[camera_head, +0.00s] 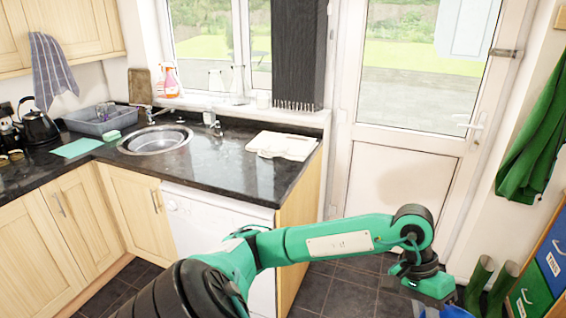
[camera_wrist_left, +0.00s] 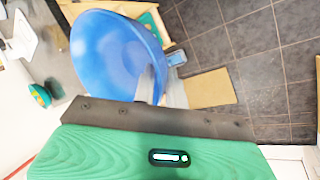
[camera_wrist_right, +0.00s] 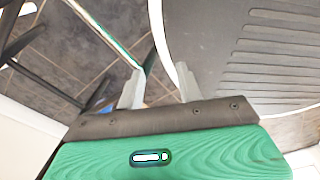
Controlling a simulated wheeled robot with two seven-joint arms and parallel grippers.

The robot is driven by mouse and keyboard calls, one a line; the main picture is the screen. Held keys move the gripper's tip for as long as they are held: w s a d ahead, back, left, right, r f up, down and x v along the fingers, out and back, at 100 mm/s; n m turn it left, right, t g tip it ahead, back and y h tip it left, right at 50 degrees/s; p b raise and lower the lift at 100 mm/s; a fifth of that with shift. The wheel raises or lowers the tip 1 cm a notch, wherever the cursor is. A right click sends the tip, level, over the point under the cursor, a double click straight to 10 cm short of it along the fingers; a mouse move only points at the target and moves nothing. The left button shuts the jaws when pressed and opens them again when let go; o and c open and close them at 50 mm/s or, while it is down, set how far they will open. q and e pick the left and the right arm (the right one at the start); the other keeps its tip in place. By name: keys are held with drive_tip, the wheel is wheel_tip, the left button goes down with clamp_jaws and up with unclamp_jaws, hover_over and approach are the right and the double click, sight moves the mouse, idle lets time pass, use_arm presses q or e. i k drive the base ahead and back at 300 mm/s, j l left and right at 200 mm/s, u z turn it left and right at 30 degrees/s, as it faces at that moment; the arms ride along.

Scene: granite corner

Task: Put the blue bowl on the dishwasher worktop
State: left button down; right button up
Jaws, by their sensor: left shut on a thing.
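The blue bowl (camera_wrist_left: 105,50) is held by its rim in my left gripper (camera_wrist_left: 152,88), which is shut on it. In the head view, only a bit of the blue bowl (camera_head: 456,312) shows at the bottom edge, below my left wrist, to the right of the counter. The dishwasher worktop (camera_head: 235,178) is the dark granite surface above the white dishwasher (camera_head: 215,225). My right gripper (camera_wrist_right: 157,88) shows only in its own wrist view; its fingers are apart, with no object clearly held between them.
A white board with a cloth (camera_head: 283,146) lies at the worktop's back right; the granite before it is clear. A round sink (camera_head: 155,140) is to the left. Green boots (camera_head: 480,285) and crates (camera_head: 530,290) stand at right. A grey ridged surface (camera_wrist_right: 265,60) is beside my right gripper.

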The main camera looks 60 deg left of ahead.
sight(245, 175)
drive_tip(key=i+j+u, duration=0.1)
drive_tip(key=j+u, duration=0.15)
drive_tip(key=u, duration=0.15)
drive_tip(key=i+j+u, duration=0.1)
drive_tip(key=u, duration=0.3)
drive_tip(key=i+j+u, duration=0.2)
drive_tip(key=u, duration=0.15)
drive_tip(key=i+j+u, duration=0.15)
drive_tip(key=u, duration=0.25)
drive_tip(key=i+j+u, duration=0.1)
drive_tip(key=i+u, duration=0.35)
drive_tip(key=i, duration=0.85)
